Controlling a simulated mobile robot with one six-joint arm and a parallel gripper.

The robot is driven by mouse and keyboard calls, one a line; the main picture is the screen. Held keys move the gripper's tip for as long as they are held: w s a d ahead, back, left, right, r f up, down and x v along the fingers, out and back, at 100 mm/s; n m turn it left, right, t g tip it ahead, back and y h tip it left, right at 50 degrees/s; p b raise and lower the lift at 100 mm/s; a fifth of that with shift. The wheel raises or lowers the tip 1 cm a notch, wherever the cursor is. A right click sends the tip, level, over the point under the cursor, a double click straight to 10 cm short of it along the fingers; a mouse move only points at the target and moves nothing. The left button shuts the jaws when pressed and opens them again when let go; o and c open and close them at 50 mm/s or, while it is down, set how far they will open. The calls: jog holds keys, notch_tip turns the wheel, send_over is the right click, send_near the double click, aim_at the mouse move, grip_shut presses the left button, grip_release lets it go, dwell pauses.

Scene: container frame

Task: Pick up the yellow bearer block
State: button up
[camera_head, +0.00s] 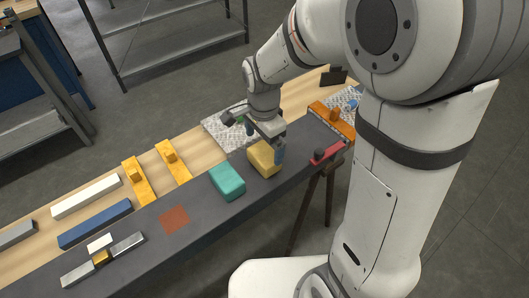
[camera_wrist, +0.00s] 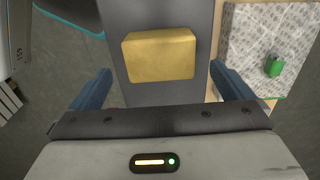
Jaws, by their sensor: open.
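The yellow bearer block (camera_head: 262,158) lies on the dark grey strip of the bench, to the right of a teal block (camera_head: 227,181). In the wrist view the yellow block (camera_wrist: 159,54) shows whole, ahead of my gripper and between the lines of its two fingers. My gripper (camera_head: 264,147) is above and close to the block in the head view. In the wrist view its blue fingers (camera_wrist: 158,90) are spread wide with nothing between them. I cannot tell the exact height of the fingertips over the block.
A patterned grey plate (camera_head: 222,129) lies behind the block; a green item (camera_wrist: 274,66) rests on it. A red item (camera_head: 327,152) and an orange tray (camera_head: 334,120) are to the right. Yellow fixtures (camera_head: 138,180), a white bar (camera_head: 86,196) and a blue bar (camera_head: 95,223) lie left.

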aim_at(264, 152)
notch_tip(264, 152, down, 6)
jog(key=shift+w+r+p, duration=0.1)
jog(key=shift+r+p, duration=0.1)
jog(key=shift+p, duration=0.1)
jog(key=c, duration=0.9)
